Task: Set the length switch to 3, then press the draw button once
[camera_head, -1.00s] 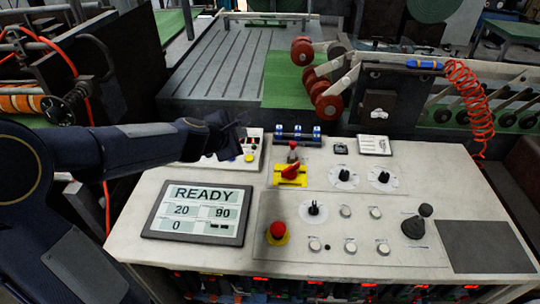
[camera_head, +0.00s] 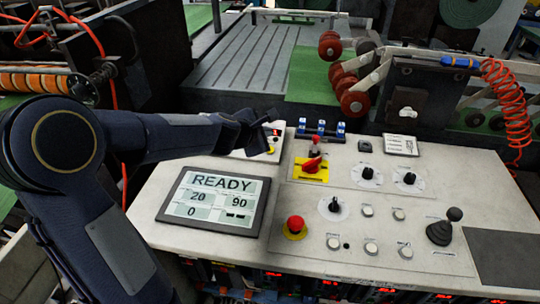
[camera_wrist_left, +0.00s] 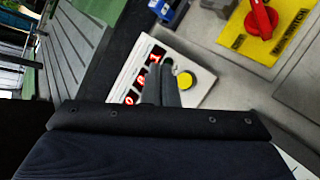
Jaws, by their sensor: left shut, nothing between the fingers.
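My left gripper (camera_head: 262,128) is shut and empty, reaching over the back of the panel. In the left wrist view its fingers (camera_wrist_left: 164,84) overlap a small white box (camera_wrist_left: 196,62) with red digits (camera_wrist_left: 142,78) and a yellow button (camera_wrist_left: 185,80); whether they touch it is unclear. The fingers partly cover the digits. The yellow button also shows in the head view (camera_head: 270,150). Three black rotary knobs on white dials stand on the panel: front (camera_head: 334,205), back left (camera_head: 368,172), back right (camera_head: 409,178). Their labels are too small to read, so the length switch and draw button cannot be identified by label. My right gripper is out of view.
The screen (camera_head: 213,202) reads READY, 20, 90 and 0. A red mushroom button (camera_head: 295,224), a red switch on a yellow plate (camera_head: 312,166), several pale push buttons (camera_head: 371,247) and a black joystick (camera_head: 440,232) stand on the panel. A blue-topped rack (camera_head: 320,130) is near the gripper.

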